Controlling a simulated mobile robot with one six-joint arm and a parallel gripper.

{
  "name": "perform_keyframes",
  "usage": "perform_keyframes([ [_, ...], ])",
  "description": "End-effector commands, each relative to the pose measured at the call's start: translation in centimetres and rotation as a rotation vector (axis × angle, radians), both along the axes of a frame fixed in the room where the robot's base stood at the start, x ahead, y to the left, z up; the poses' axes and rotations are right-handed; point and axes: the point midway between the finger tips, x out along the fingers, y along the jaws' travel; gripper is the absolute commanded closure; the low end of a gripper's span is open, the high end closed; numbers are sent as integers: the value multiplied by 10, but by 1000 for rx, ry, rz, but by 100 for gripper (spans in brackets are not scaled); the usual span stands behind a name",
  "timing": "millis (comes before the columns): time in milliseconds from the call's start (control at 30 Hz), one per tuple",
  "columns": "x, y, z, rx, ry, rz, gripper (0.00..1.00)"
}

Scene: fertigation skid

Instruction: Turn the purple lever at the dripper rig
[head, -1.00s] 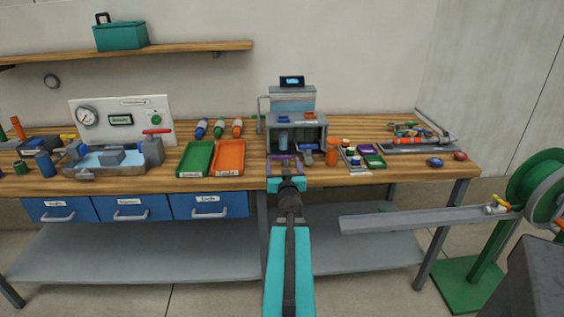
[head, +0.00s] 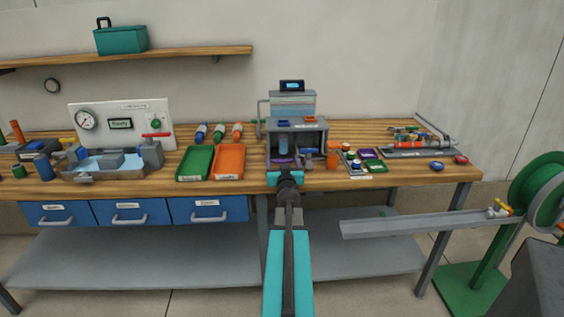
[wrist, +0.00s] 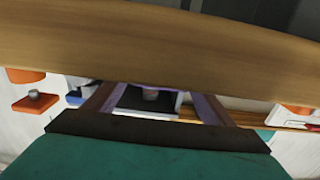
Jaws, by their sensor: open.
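The dripper rig (head: 309,124) is a grey open-fronted box with a tank and a small display on top, at the back middle of the bench in the head view. A small purple part, seemingly the purple lever (head: 281,161), shows low at its front, mostly hidden by my gripper (head: 285,168). In the wrist view a thin purple edge (wrist: 158,86) shows between the two fingers. My gripper (wrist: 153,95) is open, with its fingers apart at the rig's front. I cannot tell whether either finger touches the lever.
The wooden bench edge (wrist: 160,45) crosses the wrist view close by. In the head view, an orange tray (head: 229,162) lies left of the rig, and an orange cup (head: 332,160) and small coloured pots stand right of it. A grey rail (head: 420,222) juts out at right.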

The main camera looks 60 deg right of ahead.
Motion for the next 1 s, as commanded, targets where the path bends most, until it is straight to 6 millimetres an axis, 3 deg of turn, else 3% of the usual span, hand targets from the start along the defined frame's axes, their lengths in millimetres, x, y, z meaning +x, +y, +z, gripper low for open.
perform_keyframes([
  [333,1,-1,0,0,0,0,25],
  [567,0,-1,0,1,-1,0,64],
  [1000,0,-3,3,0,3,16,65],
])
